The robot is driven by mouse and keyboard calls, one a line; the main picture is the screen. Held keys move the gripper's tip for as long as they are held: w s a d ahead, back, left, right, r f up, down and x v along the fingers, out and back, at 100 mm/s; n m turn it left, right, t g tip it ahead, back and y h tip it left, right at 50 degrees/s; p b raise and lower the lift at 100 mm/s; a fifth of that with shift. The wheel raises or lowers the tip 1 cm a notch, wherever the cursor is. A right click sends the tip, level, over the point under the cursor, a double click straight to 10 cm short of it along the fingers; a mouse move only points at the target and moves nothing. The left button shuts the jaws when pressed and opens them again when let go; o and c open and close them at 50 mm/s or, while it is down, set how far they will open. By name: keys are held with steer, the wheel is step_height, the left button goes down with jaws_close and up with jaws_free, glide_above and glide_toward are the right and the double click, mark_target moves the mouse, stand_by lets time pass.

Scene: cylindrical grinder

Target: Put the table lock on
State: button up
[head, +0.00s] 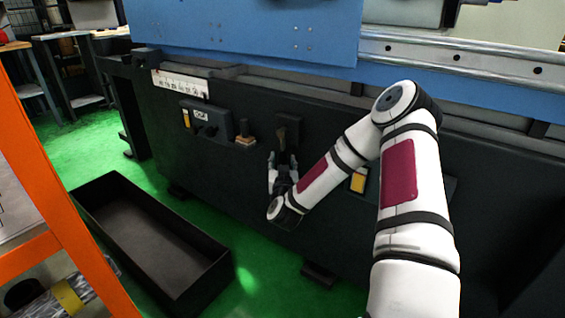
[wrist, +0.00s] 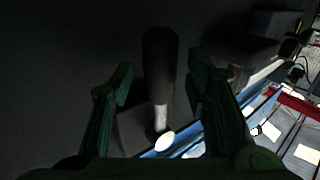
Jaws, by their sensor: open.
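My gripper (head: 283,163) is open, with its fingers pointing up in front of the machine's dark front panel. Just above it in the head view is a dark lever (head: 288,130) mounted on the panel. In the wrist view a dark rounded handle (wrist: 160,60) with a pale metal shaft stands between the two green fingers (wrist: 160,88), with a visible gap on both sides. No contact shows. It appears to be the same lever. I cannot tell from its look whether it is the table lock, or its set position.
Left of the lever are a small knob on a tan base (head: 245,138) and a dark control box (head: 207,122) with a label. A black open bin (head: 150,240) lies on the green floor. An orange frame (head: 50,190) stands at left. The blue machine table (head: 250,30) runs above.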

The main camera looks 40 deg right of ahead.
steer(key=shift+x, duration=1.1)
jaws_close()
